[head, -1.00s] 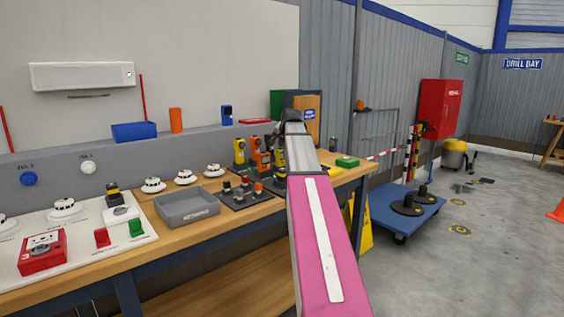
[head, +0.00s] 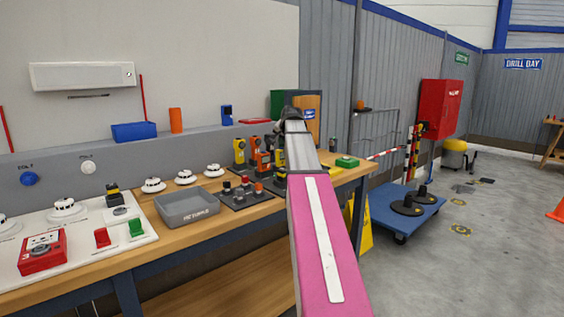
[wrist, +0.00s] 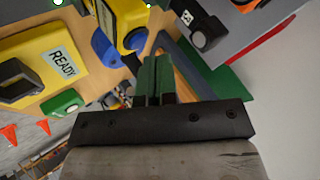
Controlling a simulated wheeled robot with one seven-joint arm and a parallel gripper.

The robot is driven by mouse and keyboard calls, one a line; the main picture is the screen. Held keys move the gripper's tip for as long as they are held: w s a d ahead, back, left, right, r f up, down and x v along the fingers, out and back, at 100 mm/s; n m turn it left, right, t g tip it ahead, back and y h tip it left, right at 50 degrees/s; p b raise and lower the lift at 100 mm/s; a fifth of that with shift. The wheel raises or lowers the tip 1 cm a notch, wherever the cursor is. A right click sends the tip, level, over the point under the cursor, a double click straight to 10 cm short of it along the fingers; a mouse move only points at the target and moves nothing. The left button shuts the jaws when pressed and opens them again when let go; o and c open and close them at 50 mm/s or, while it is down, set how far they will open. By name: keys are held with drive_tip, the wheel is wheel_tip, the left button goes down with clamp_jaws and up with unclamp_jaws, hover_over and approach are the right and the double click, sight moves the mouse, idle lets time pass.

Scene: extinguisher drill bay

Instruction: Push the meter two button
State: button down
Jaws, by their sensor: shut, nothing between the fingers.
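Several hand-held meters stand on the bench in the head view: a yellow one (head: 239,151), an orange one (head: 262,156), and more partly behind my arm. I cannot tell which is meter two, nor make out its button. The wrist view is tilted and shows a yellow body labelled READY (wrist: 64,58) at the left and another yellow body (wrist: 128,16) at the top. My gripper (wrist: 156,75) has its green fingers together and empty, close to these bodies, with no clear contact. In the head view my arm hides the fingertips.
A grey tray (head: 187,220) and a dark block with several knobs (head: 245,193) stand left of my arm. A green box (head: 346,162) lies near the bench's right end. A blue trolley (head: 395,222) stands on the floor beyond.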

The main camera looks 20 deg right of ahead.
drive_tip(key=shift+r, duration=0.1)
drive_tip(key=shift+r, duration=2.95)
